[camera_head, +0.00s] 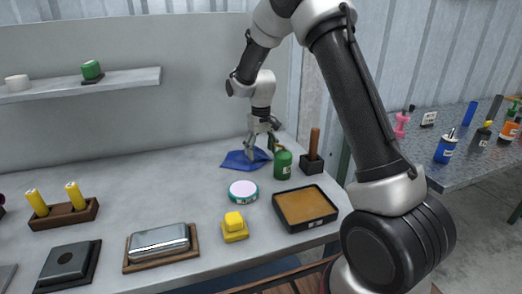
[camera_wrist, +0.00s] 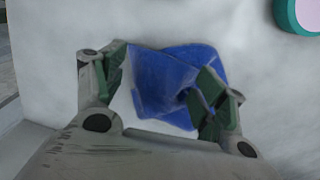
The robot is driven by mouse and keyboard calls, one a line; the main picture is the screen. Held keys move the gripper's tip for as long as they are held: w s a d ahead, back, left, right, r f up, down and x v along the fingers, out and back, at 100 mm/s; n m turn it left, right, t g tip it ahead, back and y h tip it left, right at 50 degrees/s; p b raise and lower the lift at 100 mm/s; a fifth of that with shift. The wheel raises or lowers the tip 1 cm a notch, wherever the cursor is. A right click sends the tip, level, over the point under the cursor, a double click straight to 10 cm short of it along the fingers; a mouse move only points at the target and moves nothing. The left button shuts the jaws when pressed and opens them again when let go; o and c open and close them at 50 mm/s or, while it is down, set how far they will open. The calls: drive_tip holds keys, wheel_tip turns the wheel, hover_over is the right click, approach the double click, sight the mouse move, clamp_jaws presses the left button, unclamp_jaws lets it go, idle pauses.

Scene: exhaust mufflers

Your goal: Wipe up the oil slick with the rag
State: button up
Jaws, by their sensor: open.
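The blue rag (camera_head: 238,161) lies crumpled on the grey bench near the back wall. In the wrist view the rag (camera_wrist: 178,75) has a raised fold and sits between and beyond my fingers. My gripper (camera_head: 262,145) points down at the rag's right side in the head view. In the wrist view my gripper (camera_wrist: 163,80) is open, with green-padded fingers either side of part of the rag; I cannot tell whether they touch it. A black tray (camera_head: 334,213) with a flat brown surface stands at the front right; I cannot tell whether that is the oil slick.
A green bottle (camera_head: 283,165) stands close right of my gripper, beside a wooden-handled tool in a dark block (camera_head: 312,163). A round green-rimmed tin (camera_head: 243,190) and a yellow block (camera_head: 235,228) are in front. The bench left of the rag is clear.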

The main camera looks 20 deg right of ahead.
drive_tip(key=shift+f, duration=1.15)
drive_tip(key=shift+c, duration=0.2)
drive_tip(key=c, duration=1.5)
drive_tip(key=shift+s, duration=0.1)
clamp_jaws()
